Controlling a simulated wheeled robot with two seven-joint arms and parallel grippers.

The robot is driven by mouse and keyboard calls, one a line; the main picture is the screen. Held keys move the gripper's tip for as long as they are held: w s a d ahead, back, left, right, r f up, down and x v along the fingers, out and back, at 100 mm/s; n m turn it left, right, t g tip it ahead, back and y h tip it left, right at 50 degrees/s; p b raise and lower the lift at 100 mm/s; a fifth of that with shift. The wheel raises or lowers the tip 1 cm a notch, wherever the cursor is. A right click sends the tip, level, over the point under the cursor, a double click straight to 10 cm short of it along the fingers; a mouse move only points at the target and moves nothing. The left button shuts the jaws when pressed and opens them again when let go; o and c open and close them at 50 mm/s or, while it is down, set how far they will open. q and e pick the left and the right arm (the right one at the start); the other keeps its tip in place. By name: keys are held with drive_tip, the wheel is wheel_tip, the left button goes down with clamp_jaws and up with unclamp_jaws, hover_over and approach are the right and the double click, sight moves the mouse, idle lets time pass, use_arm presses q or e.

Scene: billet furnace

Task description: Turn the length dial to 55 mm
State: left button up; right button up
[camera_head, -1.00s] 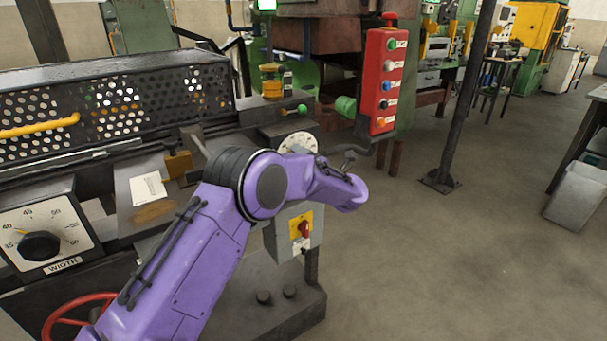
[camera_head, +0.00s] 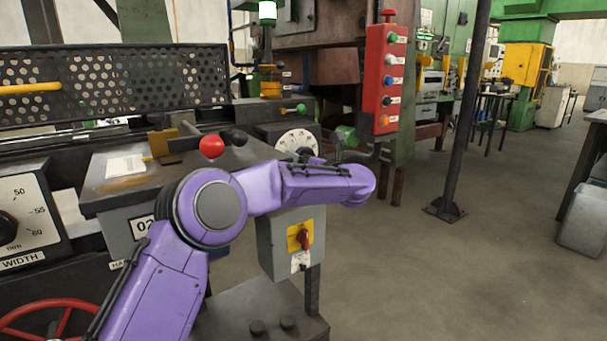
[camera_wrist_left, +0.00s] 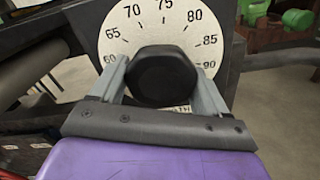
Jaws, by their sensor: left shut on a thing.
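The length dial has a white round face (camera_wrist_left: 125,38) with black numbers, 75 near its top, and a black knob (camera_wrist_left: 162,76). Its pointer cannot be made out. In the left wrist view my left gripper (camera_wrist_left: 160,88) is shut on the knob, one finger on each side. The fingers and knob cover the lower part of the face and its label. In the head view the white dial face (camera_head: 297,141) shows just above my purple left arm. The arm hides my left fingers there. My right gripper is not in view.
The width dial (camera_head: 28,212) is at the left edge, partly cut off. A red ball knob (camera_head: 211,147) rises near my arm. A red button box (camera_head: 384,82), a switch box (camera_head: 290,243) and a dark post (camera_head: 463,115) stand nearby. Floor at right is open.

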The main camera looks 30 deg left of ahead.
use_arm(q)
drive_tip(key=shift+f+n+b, duration=0.15)
drive_tip(key=shift+n+b, duration=0.35)
drive_tip(key=o, duration=1)
drive_tip(key=shift+c, duration=0.2)
drive_tip(key=v, duration=1)
drive_tip(key=shift+d, duration=0.3)
